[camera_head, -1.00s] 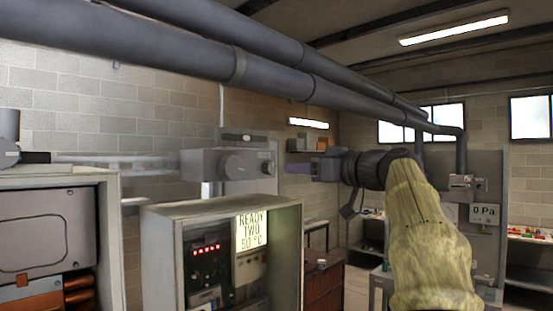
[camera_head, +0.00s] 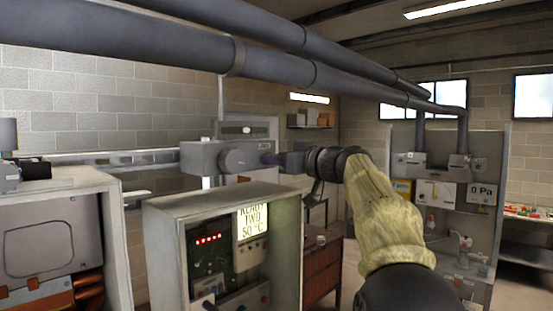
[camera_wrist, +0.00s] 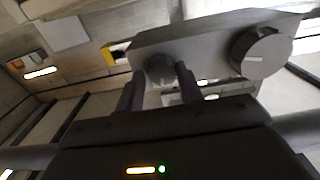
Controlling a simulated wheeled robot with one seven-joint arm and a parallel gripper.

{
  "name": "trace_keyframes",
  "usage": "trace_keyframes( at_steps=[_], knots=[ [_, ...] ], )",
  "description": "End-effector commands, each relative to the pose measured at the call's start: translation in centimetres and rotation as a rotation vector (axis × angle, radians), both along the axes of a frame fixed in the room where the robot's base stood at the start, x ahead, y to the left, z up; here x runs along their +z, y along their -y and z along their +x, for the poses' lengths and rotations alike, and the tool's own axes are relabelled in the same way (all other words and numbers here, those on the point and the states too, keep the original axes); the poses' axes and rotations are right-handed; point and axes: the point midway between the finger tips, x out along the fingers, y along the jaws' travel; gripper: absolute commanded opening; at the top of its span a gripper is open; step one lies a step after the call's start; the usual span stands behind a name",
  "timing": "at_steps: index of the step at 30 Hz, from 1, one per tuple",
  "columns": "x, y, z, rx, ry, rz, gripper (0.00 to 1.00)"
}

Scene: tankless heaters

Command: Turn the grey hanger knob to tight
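The grey hanger box (camera_head: 200,158) is under the big pipes in the head view. A round grey knob (camera_head: 236,160) is on its front. In the wrist view the box (camera_wrist: 205,35) shows a large grey knob (camera_wrist: 262,53) with a white mark at right. A smaller dark grey round knob (camera_wrist: 160,69) is on the end face toward me. My gripper (camera_wrist: 160,85) is open, with one finger on each side of the smaller knob. I cannot tell whether the fingers touch it. In the head view my gripper (camera_head: 271,159) is at the right end of the box.
Another open cabinet (camera_head: 50,235) is at left. Large grey pipes (camera_head: 180,50) run overhead. A panel with gauges (camera_head: 440,190) stands at right.

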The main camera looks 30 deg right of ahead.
Motion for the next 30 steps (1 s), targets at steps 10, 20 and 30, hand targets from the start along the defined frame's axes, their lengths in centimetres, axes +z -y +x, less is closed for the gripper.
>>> trace_keyframes(
  at_steps=[10,20,30],
  knots=[
    [0.06,-0.34,0.06,0.006,0.0,0.003,0.05],
    [-0.02,-0.32,0.04,0.005,-0.025,0.077,0.05],
    [-0.06,-0.21,0.05,0.005,-0.106,0.301,0.05]
  ],
)
